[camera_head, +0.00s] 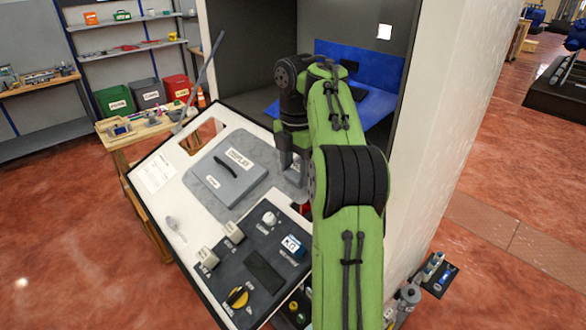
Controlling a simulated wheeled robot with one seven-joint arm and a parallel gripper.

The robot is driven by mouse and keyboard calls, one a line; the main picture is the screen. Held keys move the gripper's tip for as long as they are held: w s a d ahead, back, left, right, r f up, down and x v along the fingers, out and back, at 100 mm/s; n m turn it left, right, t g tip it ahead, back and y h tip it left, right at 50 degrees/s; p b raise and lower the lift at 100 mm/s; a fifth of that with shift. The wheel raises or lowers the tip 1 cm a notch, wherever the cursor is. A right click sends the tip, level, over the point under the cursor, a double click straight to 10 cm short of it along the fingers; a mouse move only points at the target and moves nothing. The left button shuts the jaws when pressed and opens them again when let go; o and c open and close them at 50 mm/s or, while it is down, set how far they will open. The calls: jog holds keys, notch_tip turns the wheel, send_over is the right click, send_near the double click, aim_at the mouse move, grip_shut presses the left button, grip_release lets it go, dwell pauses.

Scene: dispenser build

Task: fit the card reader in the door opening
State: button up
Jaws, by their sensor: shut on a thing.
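A white door panel (150,150) lies tilted in front of an open dark cabinet. It has a rectangular opening (203,135) near its upper left edge. A grey plate marked "DISPLAY" (235,180) with a black handle lies on it. My green arm reaches from the front over the right side of the panel. My gripper (287,165) points down just right of the display plate. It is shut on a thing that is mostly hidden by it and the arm. I cannot make out the card reader clearly.
A dark tray (225,255) with labelled parts, a yellow knob (237,297) and a white and blue block (293,245) lies at the front. The cabinet's white side wall (455,100) stands close right of my arm. Bins (115,102) and shelves stand back left.

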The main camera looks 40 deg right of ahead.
jog(key=f+b, duration=0.1)
jog(key=f, duration=0.1)
jog(key=d+f+b, duration=0.1)
jog(key=f, duration=0.2)
jog(key=d+f+b, duration=0.1)
jog(key=f, duration=0.1)
jog(key=shift+d+f, duration=0.1)
jog(key=shift+f, duration=0.2)
jog(key=shift+d+f+b, duration=0.4)
jog(key=shift+d+f, duration=0.05)
jog(key=shift+f, duration=0.3)
jog(key=shift+d+r+p, duration=0.1)
jog(key=shift+p, duration=0.2)
jog(key=shift+d+f, duration=0.1)
jog(key=shift+f, duration=0.3)
dwell(1.0)
jog(key=o, duration=1.7)
jog(key=shift+o, duration=0.2)
